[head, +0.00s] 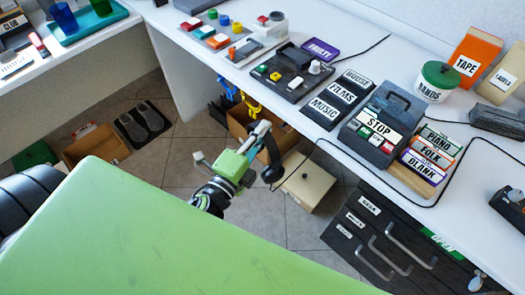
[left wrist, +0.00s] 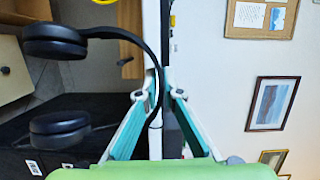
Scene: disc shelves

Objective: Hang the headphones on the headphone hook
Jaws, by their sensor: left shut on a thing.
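My left gripper (head: 257,139) is shut on black headphones (head: 271,158) in front of the desk's front edge in the head view. In the left wrist view, the headband (left wrist: 153,60) passes between the fingertips (left wrist: 160,96). The ear cups, one upper (left wrist: 54,41) and one lower (left wrist: 60,130), stick out to the left. A yellow hook-like piece (head: 251,106) and a blue one (head: 229,91) show under the desk edge, beyond the gripper. I cannot tell which is the headphone hook. My right gripper is not in view.
The white desk (head: 290,107) carries a dark mixer (head: 291,73), label blocks and a STOP box (head: 377,125). Below stand an open cardboard box (head: 241,122), a beige box (head: 305,182) and dark drawers (head: 375,235). A thin black cable hangs by the desk edge.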

